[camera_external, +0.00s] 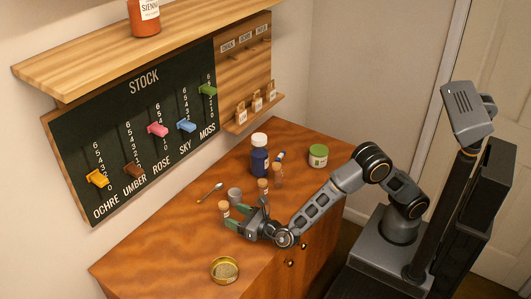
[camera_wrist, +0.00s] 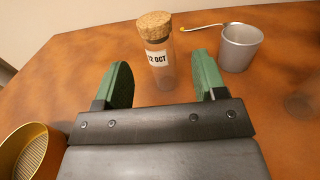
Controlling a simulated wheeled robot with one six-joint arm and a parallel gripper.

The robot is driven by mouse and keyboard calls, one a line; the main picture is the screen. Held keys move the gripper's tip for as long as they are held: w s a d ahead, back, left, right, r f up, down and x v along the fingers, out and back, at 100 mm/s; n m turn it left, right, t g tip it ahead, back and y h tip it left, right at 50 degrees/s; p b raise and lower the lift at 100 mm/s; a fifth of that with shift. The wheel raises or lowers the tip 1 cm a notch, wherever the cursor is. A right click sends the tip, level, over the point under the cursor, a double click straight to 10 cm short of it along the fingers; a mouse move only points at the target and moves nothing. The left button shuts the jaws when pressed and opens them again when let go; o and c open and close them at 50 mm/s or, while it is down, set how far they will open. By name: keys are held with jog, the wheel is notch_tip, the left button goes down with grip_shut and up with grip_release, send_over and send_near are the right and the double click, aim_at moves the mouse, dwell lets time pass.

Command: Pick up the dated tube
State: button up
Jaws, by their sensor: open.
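The dated tube (camera_wrist: 160,70) is a clear tube with a cork stopper and a white label reading "2 OCT", perhaps with its first character out of sight. It stands upright on the wooden table. In the external view the tube (camera_external: 224,209) is just beyond my fingertips. My gripper (camera_wrist: 162,72) is open and empty, low over the table. In the wrist view the tube shows between and slightly beyond the two green fingers, apart from both. My gripper (camera_external: 234,215) also shows in the external view, reaching from the right.
A grey cup (camera_external: 235,195) stands close behind the tube, with a spoon (camera_external: 209,192) beyond. A brass sieve (camera_external: 224,270) lies toward the front. Two other corked tubes (camera_external: 277,174), a blue jar (camera_external: 260,160) and a green jar (camera_external: 318,155) stand right. The table's left is clear.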

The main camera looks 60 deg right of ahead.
aim_at(228, 212)
jog(key=shift+w+a+f, duration=0.1)
jog(key=shift+w+a, duration=0.05)
jog(key=shift+w, duration=1.15)
jog(key=shift+w+a, duration=0.15)
jog(key=shift+w, duration=1.15)
jog(key=c, duration=1)
